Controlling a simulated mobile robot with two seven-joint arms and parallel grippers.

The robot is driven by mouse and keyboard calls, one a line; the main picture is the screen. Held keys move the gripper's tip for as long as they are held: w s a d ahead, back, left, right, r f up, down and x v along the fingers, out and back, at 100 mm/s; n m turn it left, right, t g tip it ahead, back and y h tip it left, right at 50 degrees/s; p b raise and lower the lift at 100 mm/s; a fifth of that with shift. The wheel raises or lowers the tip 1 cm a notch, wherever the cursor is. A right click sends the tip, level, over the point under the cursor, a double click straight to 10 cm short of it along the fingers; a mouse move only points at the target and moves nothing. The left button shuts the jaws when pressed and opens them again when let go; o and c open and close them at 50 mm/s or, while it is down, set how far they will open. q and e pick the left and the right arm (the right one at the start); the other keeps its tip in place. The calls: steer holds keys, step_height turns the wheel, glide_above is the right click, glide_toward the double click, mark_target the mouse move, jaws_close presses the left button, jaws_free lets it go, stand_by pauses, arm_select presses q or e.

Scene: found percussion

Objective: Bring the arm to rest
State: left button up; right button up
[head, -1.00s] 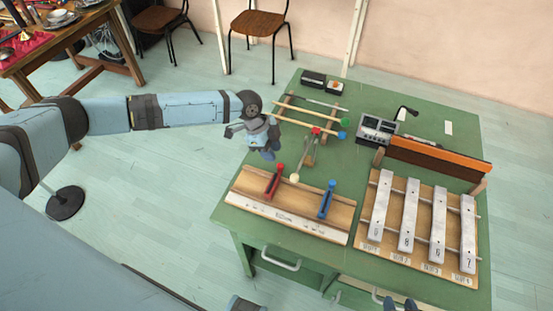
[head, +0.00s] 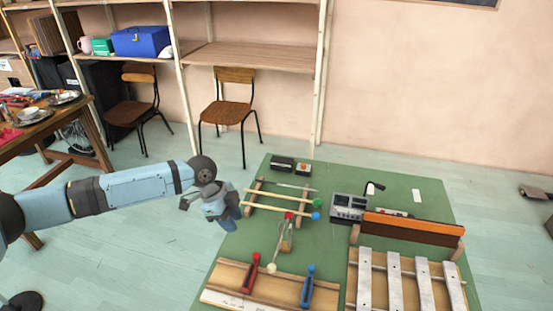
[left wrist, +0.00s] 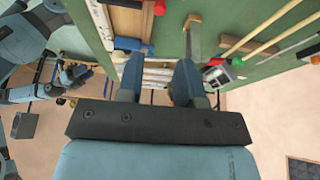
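My left arm reaches in from the left in the head view. Its gripper (head: 229,222) hangs over the left edge of the green table (head: 408,190), beside the rack of mallets (head: 280,204), and appears to touch nothing. In the left wrist view the two fingers of this gripper (left wrist: 158,80) stand apart, with nothing held between them. My other arm shows at the left of the left wrist view, with its gripper (left wrist: 76,74) too small to read; it is outside the head view.
The table carries a wooden board with a red clamp (head: 251,272) and a blue clamp (head: 307,286), metal bars (head: 394,280), a grey device (head: 348,207) and an orange-topped wooden piece (head: 414,224). Chairs (head: 227,110) and shelves (head: 250,58) stand behind.

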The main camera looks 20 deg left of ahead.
arm_select(q)
steer(key=s+d+f+n+t+h, duration=0.1)
steer(key=s+d+f+n+t, duration=0.15)
steer(key=s+d, duration=1.35)
steer(key=s+a+n+y, duration=0.5)
steer(key=s+a+n, duration=0.8)
steer(key=s+a, duration=0.15)
steer(key=w+d+f+m+t+h+p, duration=0.1)
steer(key=w+d+f+t+h+p, duration=0.1)
steer(key=w+d+f+t+p, duration=0.3)
steer(key=w+d+t+p, duration=0.1)
steer(key=d+t+p, duration=0.1)
steer(key=t+p, duration=0.1)
steer(key=shift+w+d+f+h, duration=0.15)
steer(key=shift+d+f+h, duration=0.05)
steer(key=shift+h, duration=0.1)
